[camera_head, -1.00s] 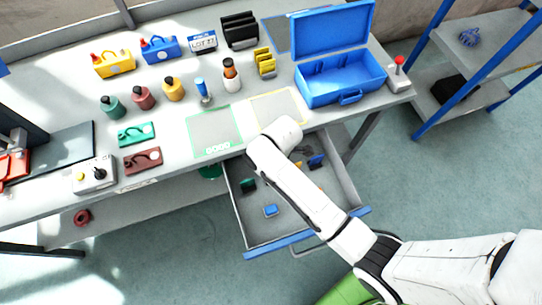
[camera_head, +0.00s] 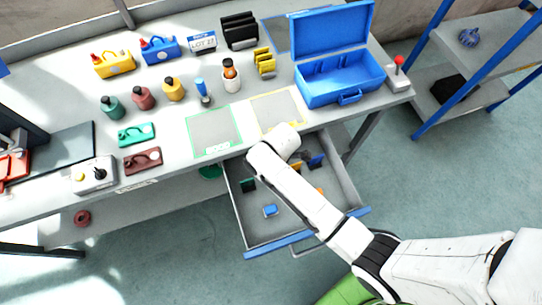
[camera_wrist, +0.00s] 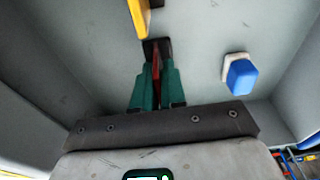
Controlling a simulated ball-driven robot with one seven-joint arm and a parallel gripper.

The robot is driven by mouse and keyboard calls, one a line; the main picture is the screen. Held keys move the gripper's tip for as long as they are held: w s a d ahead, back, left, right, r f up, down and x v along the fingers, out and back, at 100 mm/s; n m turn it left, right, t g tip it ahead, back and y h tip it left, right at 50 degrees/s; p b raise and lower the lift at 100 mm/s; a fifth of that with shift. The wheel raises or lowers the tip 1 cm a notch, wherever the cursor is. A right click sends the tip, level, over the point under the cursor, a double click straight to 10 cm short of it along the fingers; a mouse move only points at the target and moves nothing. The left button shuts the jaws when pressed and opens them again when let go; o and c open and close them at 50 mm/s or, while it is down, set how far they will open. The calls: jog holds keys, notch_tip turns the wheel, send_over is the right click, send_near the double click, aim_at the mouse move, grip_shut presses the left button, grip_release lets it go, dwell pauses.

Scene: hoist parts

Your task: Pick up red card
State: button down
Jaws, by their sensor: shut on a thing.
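The red card (camera_wrist: 156,82) shows in the wrist view as a thin red strip, edge-on, between the green fingers of my gripper (camera_wrist: 155,70). The fingers are shut on it from both sides. A dark piece (camera_wrist: 157,46) is just beyond the fingertips, at the card's far end; I cannot tell whether it is part of the card or a separate holder. Most of the card is hidden by the fingers. My gripper is inside the open drawer (camera_head: 246,225). In the head view my arm hides both the fingers and the card.
In the wrist view a yellow piece (camera_wrist: 138,16) stands close beyond the fingertips, and a blue block on a white base (camera_wrist: 241,76) lies to the right. The workbench edge overhangs the drawer's back.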

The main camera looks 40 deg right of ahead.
jog(key=shift+r, duration=0.15)
jog(key=shift+r, duration=0.25)
notch_tip(320, 180, up, 2)
jog(key=shift+r, duration=0.1)
jog(key=s+a+r, duration=0.3)
jog(key=s+r, duration=0.7)
jog(key=s, duration=0.3)
jog(key=shift+s+a, duration=0.25)
jog(key=shift+a, duration=0.1)
